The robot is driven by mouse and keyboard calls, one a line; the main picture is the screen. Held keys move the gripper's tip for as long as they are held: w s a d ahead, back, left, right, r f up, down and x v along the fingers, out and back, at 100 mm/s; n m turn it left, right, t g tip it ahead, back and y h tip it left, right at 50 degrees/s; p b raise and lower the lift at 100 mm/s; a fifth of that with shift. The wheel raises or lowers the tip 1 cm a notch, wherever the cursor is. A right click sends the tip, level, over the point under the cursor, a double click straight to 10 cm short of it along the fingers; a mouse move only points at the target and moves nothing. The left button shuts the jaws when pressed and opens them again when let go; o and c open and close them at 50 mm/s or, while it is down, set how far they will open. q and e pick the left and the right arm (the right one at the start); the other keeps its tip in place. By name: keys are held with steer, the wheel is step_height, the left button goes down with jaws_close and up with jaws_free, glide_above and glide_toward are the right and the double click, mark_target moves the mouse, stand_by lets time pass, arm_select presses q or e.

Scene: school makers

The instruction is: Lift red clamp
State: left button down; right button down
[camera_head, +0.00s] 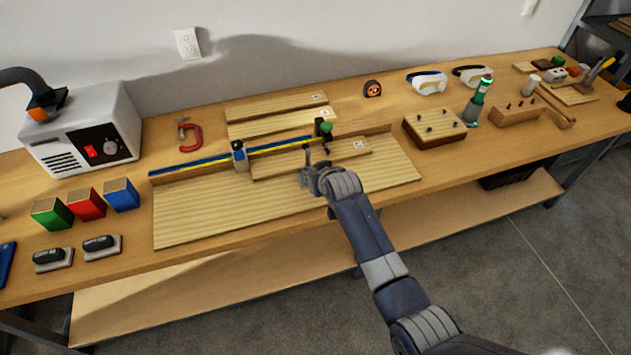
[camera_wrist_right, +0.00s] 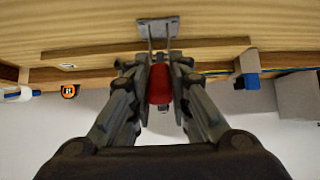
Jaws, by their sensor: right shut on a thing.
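A toggle clamp with a grey metal base (camera_wrist_right: 157,28) and a red handle (camera_wrist_right: 158,86) shows in the right wrist view. My right gripper (camera_wrist_right: 159,70) is shut on the red handle, with a finger on each side. My left gripper is not in view.
A green-handled clamp (camera_head: 325,129) stands behind my right gripper. A blue-and-yellow rail (camera_head: 200,161) with a blue stop (camera_head: 239,155) crosses the jig. The jig board's front left is clear.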

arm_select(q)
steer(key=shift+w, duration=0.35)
arm_select(e)
steer(key=shift+r, duration=0.1)
steer(key=c, duration=1.5)
jaws_free()
steer(key=shift+w, duration=0.1)
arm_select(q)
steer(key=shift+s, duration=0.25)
arm_select(e)
steer(key=shift+v, duration=5.95)
